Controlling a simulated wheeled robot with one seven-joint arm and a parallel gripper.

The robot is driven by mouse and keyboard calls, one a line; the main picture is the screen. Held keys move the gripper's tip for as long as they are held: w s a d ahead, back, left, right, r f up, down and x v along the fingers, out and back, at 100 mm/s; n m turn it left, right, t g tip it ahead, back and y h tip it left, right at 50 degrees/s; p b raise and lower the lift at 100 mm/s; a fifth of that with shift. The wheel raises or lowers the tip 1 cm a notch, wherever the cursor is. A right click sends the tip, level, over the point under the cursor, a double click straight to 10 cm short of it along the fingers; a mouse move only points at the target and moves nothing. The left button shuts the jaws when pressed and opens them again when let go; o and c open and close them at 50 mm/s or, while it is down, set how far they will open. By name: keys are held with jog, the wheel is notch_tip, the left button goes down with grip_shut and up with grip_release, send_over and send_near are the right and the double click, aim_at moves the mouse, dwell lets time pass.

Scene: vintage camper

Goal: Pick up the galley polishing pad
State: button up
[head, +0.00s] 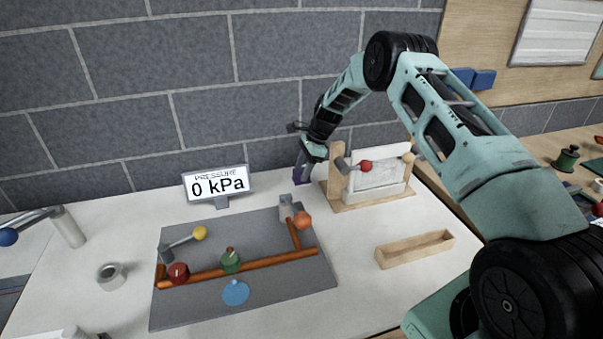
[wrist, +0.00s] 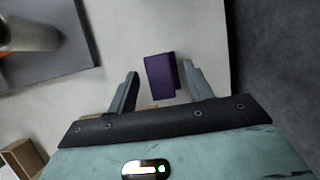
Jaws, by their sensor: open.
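The polishing pad looks to be the small purple block (wrist: 160,76) on the white counter in the wrist view. In the head view its purple side (head: 301,175) shows at the back of the counter, partly hidden by my gripper (head: 308,165). In the wrist view my gripper (wrist: 160,85) is open. The block lies ahead of the fingers and roughly between their tips, closer to the right finger. I cannot tell whether that finger touches it. Nothing is held.
A wooden stand with a white panel (head: 378,178) is just right of my gripper. A pressure display (head: 217,184) and a grey board (head: 190,309) with pipes are to the left. A wooden tray (head: 415,254) lies in front. The brick wall (head: 250,110) is close behind.

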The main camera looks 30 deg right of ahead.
aim_at(301, 170)
jog(key=shift+w+a+f, duration=0.1)
jog(key=shift+a+f, duration=0.1)
jog(key=shift+f, duration=0.4)
jog(key=c, duration=1.1)
jog(key=shift+r, duration=0.1)
notch_tip(301, 170, up, 10)
jog(key=b, duration=0.3)
